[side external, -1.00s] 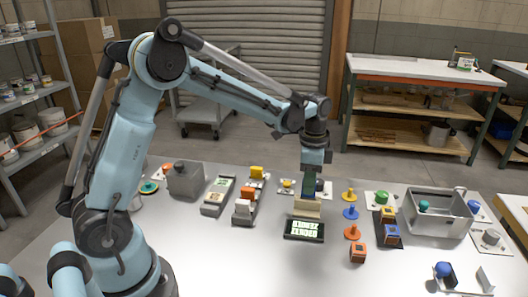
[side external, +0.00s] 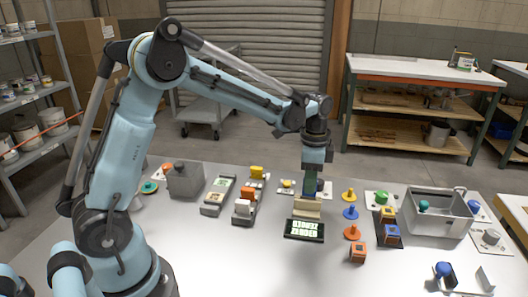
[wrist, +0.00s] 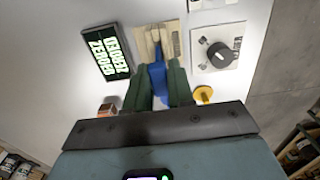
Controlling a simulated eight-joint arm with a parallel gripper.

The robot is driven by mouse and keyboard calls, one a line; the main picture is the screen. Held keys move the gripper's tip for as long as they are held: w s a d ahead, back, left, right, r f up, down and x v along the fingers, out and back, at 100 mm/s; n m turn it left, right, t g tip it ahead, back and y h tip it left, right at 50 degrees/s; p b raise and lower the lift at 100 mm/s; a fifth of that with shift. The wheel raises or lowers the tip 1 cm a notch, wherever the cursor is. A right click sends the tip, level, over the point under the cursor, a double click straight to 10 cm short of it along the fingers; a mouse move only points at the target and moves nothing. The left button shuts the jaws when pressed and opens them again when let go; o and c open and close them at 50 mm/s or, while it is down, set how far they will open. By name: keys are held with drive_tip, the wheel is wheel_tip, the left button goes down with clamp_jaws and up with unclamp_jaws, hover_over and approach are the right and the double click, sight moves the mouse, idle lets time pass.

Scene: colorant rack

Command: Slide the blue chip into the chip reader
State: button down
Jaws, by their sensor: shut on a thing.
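My gripper (wrist: 157,88) points down at the table, its two dark green fingers shut on the blue chip (wrist: 157,76). The chip's far end reaches the slotted beige block of the chip reader (wrist: 171,42); I cannot tell how far it is in the slot. In the side external view my gripper (side external: 312,187) is right above and behind the beige chip reader (side external: 307,208), and the chip is mostly hidden there. A black display (side external: 304,230) with bright lettering lies in front of the reader; it also shows in the wrist view (wrist: 106,52).
A grey bin (side external: 450,228) is farther right. Holders with cards (side external: 216,197) and a grey box (side external: 186,179) stand left. The front middle table is clear.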

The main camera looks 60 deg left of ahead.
drive_tip(key=shift+f, duration=1.55)
drive_tip(key=shift+r, duration=1.55)
drive_tip(key=shift+s+r, duration=0.15)
drive_tip(key=shift+r, duration=0.05)
drive_tip(key=s+d+r+n, duration=0.2)
drive_tip(key=s+r+n, duration=0.7)
drive_tip(key=s+r, duration=0.2)
drive_tip(key=m, duration=0.9)
hover_over(309, 196)
wheel_tip(309, 196, down, 5)
drive_tip(key=shift+a+f, duration=0.1)
drive_tip(key=shift+a, duration=0.05)
drive_tip(key=shift+f, duration=2.85)
